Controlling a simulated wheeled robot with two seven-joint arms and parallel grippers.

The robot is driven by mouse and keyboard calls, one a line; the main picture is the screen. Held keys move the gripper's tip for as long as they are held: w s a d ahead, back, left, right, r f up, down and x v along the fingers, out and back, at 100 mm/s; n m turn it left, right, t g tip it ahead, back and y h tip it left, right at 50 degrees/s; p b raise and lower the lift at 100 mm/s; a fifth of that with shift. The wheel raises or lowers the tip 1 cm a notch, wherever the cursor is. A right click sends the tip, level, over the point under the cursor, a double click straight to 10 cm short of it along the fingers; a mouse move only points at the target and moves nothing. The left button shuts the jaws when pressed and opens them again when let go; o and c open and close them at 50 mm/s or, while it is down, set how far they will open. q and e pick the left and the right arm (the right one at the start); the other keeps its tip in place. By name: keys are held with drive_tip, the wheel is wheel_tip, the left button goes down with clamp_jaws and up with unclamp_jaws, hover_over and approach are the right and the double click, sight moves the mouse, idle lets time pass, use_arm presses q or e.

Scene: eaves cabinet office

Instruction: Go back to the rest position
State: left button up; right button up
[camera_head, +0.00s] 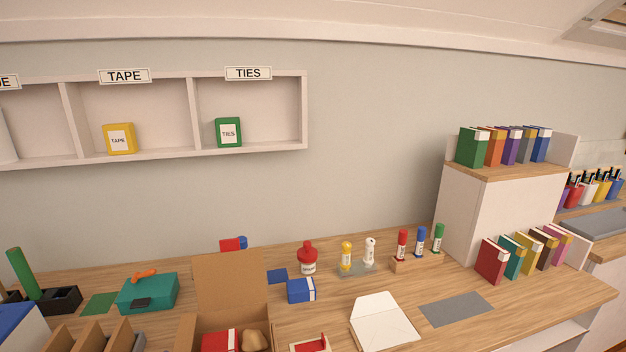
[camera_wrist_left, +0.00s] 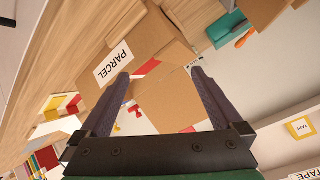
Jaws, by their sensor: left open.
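My left gripper (camera_wrist_left: 160,74) shows only in the left wrist view. Its two dark fingers are spread apart, with nothing held between them. Beyond the fingers is the open cardboard box (camera_wrist_left: 160,35) with a PARCEL label (camera_wrist_left: 113,63); I cannot tell how far away it is. In the head view the same box (camera_head: 231,283) stands at the front of the desk with its back flap up. A red item (camera_head: 221,341) and a tan item (camera_head: 254,340) are inside it. Neither gripper shows in the head view, and my right gripper is in no view.
A wall shelf holds a yellow TAPE box (camera_head: 120,139) and a green TIES box (camera_head: 228,132). The desk carries a teal case (camera_head: 148,292), a blue box (camera_head: 301,290), glue bottles, a marker block (camera_head: 416,262), a white envelope (camera_head: 383,322) and a grey mat (camera_head: 457,308). Binders stand at right.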

use_arm(q)
drive_tip(key=s+d+f+n+g+h, duration=0.25)
drive_tip(key=s+f+g, duration=0.45)
drive_tip(key=s+f, duration=0.6)
drive_tip(key=s+f+g, duration=0.1)
drive_tip(key=s+f, duration=0.1)
drive_tip(key=f, duration=1)
drive_tip(key=s+f+g, duration=0.1)
drive_tip(key=s+f, duration=0.2)
drive_tip(key=f, duration=0.9)
drive_tip(key=s+a+f, duration=0.3)
drive_tip(key=s+f, duration=0.8)
drive_tip(key=s, duration=0.3)
drive_tip(key=shift+s+a+g+y, duration=0.15)
drive_tip(key=shift+s+g+y, duration=0.15)
drive_tip(key=shift+g+y, duration=0.1)
